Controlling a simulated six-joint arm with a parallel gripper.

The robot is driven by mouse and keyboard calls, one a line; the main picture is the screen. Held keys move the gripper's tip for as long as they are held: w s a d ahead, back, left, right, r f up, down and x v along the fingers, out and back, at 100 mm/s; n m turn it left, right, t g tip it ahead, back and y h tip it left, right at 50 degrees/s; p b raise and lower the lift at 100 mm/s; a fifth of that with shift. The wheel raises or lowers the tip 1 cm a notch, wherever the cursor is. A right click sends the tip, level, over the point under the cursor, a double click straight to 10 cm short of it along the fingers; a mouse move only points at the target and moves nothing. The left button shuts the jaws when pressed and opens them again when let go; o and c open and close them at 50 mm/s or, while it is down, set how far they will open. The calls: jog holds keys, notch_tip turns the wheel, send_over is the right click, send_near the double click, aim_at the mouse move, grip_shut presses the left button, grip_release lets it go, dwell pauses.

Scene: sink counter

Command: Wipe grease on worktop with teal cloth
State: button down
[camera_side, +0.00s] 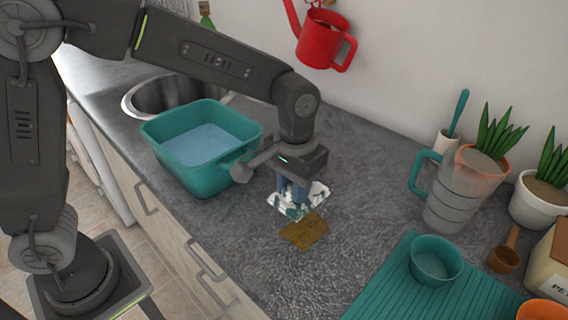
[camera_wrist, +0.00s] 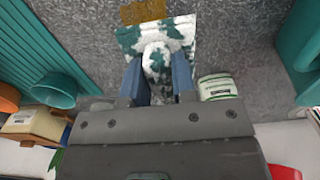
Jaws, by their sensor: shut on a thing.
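The brown grease patch (camera_side: 304,232) lies on the grey worktop, and it also shows at the top of the wrist view (camera_wrist: 143,11). The teal cloth (camera_side: 297,209) is spotted with white, as if covered in foam. My gripper (camera_side: 293,188) is shut on the cloth, which bunches up between the two blue fingers in the wrist view (camera_wrist: 159,80). The cloth's spread edge is down at worktop level, right beside the grease patch. In the wrist view the cloth's far edge meets or slightly overlaps the patch; I cannot tell which.
A teal basin (camera_side: 203,145) with water stands left of my gripper, by the sink (camera_side: 165,93). A clear jug (camera_side: 462,190), a teal ribbed mat (camera_side: 395,285) and a teal bowl (camera_side: 436,260) are right. A white-and-green tub (camera_wrist: 217,86) is close beside my fingers.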

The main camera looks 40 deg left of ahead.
jog(key=shift+s+d+r, duration=0.2)
jog(key=shift+s+d, duration=0.7)
jog(key=shift+d, duration=0.2)
notch_tip(320, 180, down, 7)
jog(key=shift+f, duration=0.1)
jog(key=shift+w, duration=1.85)
jog(key=shift+s, duration=0.15)
jog(key=shift+s, duration=0.75)
